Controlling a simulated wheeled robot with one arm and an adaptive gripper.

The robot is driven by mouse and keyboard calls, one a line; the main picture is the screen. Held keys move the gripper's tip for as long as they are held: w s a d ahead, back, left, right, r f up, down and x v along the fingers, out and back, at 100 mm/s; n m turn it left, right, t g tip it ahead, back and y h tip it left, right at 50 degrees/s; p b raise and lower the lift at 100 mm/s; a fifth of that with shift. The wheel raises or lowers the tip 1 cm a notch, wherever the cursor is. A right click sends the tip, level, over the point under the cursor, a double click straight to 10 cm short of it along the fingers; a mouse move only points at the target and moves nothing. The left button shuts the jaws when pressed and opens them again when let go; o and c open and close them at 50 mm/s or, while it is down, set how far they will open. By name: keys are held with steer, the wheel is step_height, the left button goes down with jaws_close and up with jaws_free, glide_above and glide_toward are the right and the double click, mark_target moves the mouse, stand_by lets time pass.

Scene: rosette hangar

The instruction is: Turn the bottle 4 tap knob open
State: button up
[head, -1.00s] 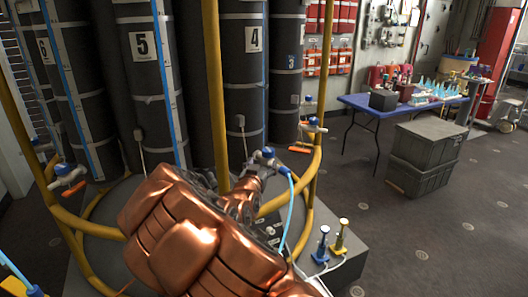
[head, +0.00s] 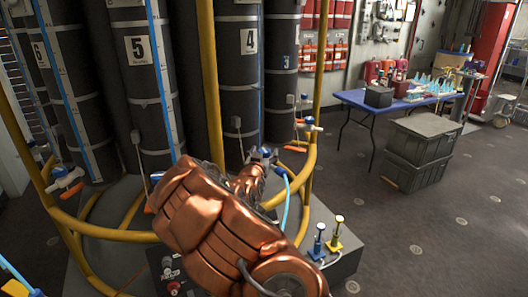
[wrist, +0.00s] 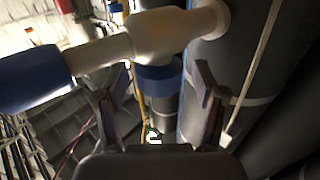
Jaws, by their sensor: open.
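Bottle 4 (head: 238,85) is a tall dark cylinder with a white "4" label. Its tap (head: 262,154) shows blue at the bottle's foot, partly hidden by my copper arm. My gripper (head: 248,178) is at this tap, its fingers hard to make out there. In the wrist view, the pale tap body (wrist: 160,36) crosses the top, with a blue end (wrist: 32,76) at left. A blue round part (wrist: 158,76) hangs below the body. My gripper (wrist: 156,84) is open, one finger on each side of that blue part, with gaps showing on both sides.
A yellow rail (head: 212,100) stands upright just left of bottle 4. A light blue hose (head: 286,200) hangs beside my arm. Blue and yellow fittings (head: 327,236) stand on the grey base at right. A blue table (head: 352,98) and stacked grey crates (head: 418,150) are farther right.

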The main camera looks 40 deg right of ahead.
steer(key=shift+w+d, duration=0.1)
steer(key=shift+d, duration=0.05)
steer(key=shift+c, duration=0.3)
steer(key=c, duration=1.1)
steer(key=shift+d+n+t+y+b, duration=0.1)
steer(key=shift+n+t+y+b, duration=0.5)
steer(key=shift+b, duration=0.65)
steer(key=shift+n+t+y, duration=0.4)
steer(key=shift+n+t, duration=0.1)
steer(key=shift+t, duration=0.2)
steer(key=shift+r+n+t+y, duration=0.15)
steer(key=shift+n+t+y, duration=0.15)
steer(key=shift+t, duration=0.1)
steer(key=shift+y, duration=0.3)
